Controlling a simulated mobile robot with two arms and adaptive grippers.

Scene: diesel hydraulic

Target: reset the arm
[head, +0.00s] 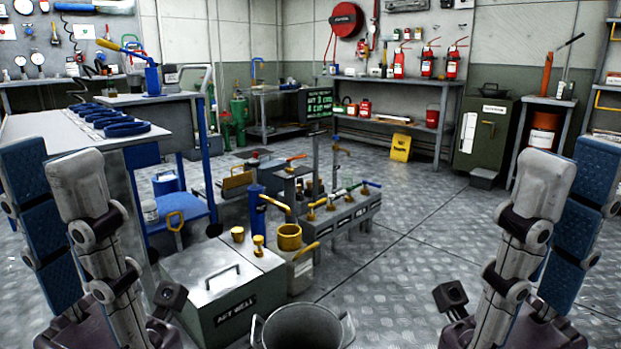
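My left gripper (49,165) stands upright at the left edge of the head view. My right gripper (573,165) stands upright at the right edge, roughly mirroring it. Each has straight, extended fingers, one showing grey links and one showing blue segmented pads. Both look open, and I see nothing held in either. The wide middle of the view lies between them. The lower parts of both arms are cut off by the bottom of the frame.
A metal bucket (303,329) stands at the bottom centre, beside a grey metal box (205,280). A jug (301,272) and a bench of valves (345,217) stand behind. A blue-framed table (165,112) is at left. Floor (430,240) right of centre is clear.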

